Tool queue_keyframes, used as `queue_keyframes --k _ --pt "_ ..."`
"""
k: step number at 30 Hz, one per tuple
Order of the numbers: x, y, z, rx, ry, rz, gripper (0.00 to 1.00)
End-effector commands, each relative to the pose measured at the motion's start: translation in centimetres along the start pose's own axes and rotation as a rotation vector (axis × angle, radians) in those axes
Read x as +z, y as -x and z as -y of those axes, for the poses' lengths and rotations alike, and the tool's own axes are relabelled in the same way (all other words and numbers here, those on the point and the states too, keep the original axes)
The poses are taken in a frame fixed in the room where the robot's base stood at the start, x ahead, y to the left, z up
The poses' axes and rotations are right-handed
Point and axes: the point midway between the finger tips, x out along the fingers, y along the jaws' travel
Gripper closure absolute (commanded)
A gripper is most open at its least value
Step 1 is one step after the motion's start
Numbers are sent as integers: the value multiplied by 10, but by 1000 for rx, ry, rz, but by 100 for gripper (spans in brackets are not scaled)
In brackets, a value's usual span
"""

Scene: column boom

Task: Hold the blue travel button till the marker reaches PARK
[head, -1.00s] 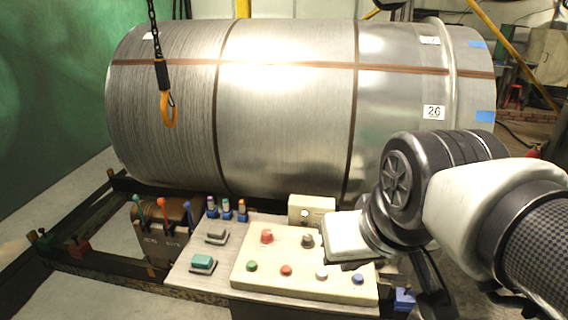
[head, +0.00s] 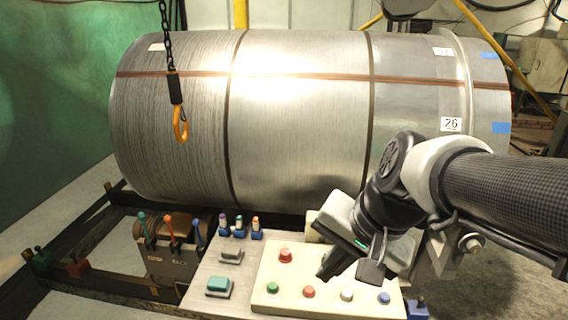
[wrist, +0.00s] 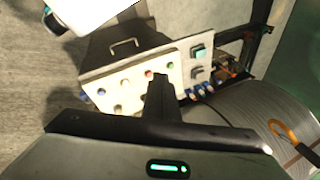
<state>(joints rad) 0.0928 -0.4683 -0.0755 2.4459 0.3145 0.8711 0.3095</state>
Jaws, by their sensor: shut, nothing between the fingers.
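The blue button (head: 384,298) is at the right end of the front row on the cream control panel (head: 330,303). It also shows in the wrist view (wrist: 101,92), uncovered. My gripper (head: 325,270) is shut and empty, with its dark fingers pointing down over the panel's middle. It is left of the blue button and apart from it. In the wrist view the fingers (wrist: 158,82) show near the red front button. The panel's dark back knob is hidden behind my gripper. I cannot make out a marker or a PARK label.
Green (head: 272,287), red (head: 308,292) and white (head: 347,295) buttons share the front row, with a red one (head: 285,255) behind. A large metal drum (head: 300,120) stands behind the panel. An orange hook (head: 181,125) hangs at left. Coloured levers (head: 170,232) stand left of the panel.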

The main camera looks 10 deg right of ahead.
Motion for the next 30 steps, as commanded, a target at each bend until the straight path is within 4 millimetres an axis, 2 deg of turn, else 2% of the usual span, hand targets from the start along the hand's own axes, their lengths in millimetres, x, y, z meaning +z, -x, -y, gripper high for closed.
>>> queue_keyframes --k 5,10,14,18,21,24,27,30 --pt "-30 -40 0 -58 -584 131 100" --pt "-79 -66 -14 -123 -1227 226 100" --pt "-122 -88 -43 -190 -1729 286 100" --pt "-164 -109 -89 -277 -2218 331 100" --pt "-183 -120 -122 -336 -2477 351 100" --pt "-194 -129 -147 -382 -2659 365 100" --pt "-200 -134 -164 -416 -2770 372 100" --pt "-203 -136 -172 -433 -2823 375 100"
